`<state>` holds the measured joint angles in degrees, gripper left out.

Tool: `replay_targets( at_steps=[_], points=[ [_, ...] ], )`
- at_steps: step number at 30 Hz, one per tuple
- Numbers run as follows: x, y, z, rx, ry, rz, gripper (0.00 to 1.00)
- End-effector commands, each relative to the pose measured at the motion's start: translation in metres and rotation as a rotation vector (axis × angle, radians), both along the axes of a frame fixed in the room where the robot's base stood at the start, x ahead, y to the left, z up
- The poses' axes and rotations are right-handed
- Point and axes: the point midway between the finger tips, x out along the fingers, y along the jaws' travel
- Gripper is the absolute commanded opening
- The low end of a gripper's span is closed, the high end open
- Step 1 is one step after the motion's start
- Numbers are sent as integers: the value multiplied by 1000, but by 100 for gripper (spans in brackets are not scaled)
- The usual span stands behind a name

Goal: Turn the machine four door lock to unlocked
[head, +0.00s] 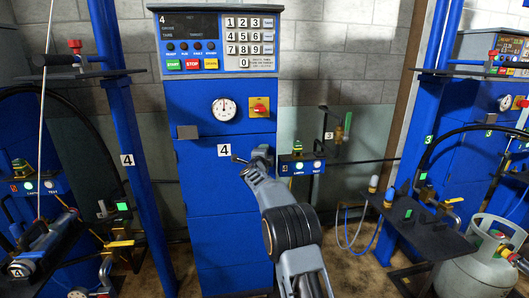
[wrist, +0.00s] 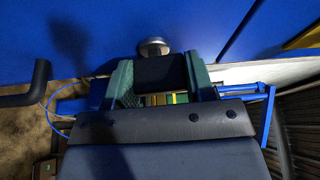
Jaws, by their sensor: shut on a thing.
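The machine four door (head: 208,190) is a blue panel below the dial, beside a white "4" label (head: 224,150). My gripper (head: 252,160) is at the door's upper right part. In the wrist view, the green fingers of my gripper (wrist: 160,72) are shut on a dark block (wrist: 160,70), which looks like the door lock's handle. A round silver lock base (wrist: 153,47) shows just beyond it against the blue door. The lock is mostly hidden behind my gripper in the head view, so its turned position cannot be read.
Above are a dial (head: 224,109), a red-and-yellow switch (head: 259,107) and a keypad (head: 250,35). A small lamp box (head: 301,167) stands close to the right of my gripper. In the wrist view a dark bent bar (wrist: 25,90) sticks out at the left.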

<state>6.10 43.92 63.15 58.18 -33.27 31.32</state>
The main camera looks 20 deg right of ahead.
Motion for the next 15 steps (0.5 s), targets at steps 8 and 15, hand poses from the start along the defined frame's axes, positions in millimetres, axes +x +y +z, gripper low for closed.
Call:
replay_targets(
  at_steps=[8,15],
  points=[
    [0,0,2,78,-17,0,25],
    [0,0,1,96,-21,0,25]
  ],
)
